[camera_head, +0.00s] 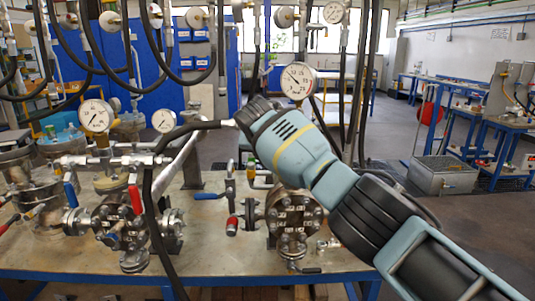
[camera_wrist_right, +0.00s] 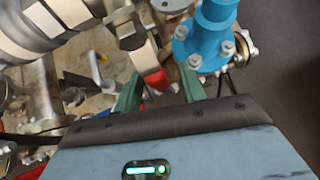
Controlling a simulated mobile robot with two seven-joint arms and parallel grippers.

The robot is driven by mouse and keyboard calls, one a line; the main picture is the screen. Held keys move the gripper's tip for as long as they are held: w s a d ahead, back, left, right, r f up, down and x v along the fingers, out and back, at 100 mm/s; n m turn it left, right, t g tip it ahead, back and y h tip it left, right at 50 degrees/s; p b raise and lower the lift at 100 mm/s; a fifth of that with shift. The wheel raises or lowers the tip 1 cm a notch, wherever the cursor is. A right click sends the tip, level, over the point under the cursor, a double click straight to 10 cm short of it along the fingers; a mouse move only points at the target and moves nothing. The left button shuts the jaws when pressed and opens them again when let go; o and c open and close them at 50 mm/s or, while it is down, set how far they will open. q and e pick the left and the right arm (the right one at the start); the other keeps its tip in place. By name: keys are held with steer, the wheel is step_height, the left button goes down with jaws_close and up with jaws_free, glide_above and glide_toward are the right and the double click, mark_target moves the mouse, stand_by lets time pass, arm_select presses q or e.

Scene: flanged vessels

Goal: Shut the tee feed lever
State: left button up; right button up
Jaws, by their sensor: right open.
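A pipe tee (camera_head: 125,160) with small valves stands at left on the bench in the head view. A red lever (camera_head: 135,199) hangs down on it, and a blue lever (camera_head: 70,196) hangs further left. I cannot tell which lever is the tee feed lever. My right arm reaches in from the right, and its hand (camera_head: 255,112) is over the back of the bench; its fingers are hidden there. In the right wrist view my right gripper (camera_wrist_right: 160,90) has its two green fingers apart. A red part (camera_wrist_right: 157,80) shows between them; I cannot tell whether they touch it. My left gripper is out of view.
Flanged vessels (camera_head: 294,212) and pressure gauges (camera_head: 297,80) crowd the bench (camera_head: 215,258). Dark hoses (camera_head: 155,215) hang in front of the tee. A blue flanged pipe (camera_wrist_right: 205,35) stands close to the fingers. Open floor (camera_head: 460,225) lies to the right.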

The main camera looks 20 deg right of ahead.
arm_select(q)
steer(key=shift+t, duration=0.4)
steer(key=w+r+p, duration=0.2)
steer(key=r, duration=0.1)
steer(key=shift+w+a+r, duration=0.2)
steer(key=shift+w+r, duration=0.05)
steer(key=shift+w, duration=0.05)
arm_select(e)
steer(key=v, duration=0.7)
steer(key=shift+s+r, duration=0.15)
steer(key=shift+r, duration=0.1)
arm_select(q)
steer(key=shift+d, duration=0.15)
arm_select(e)
steer(key=shift+f, duration=0.1)
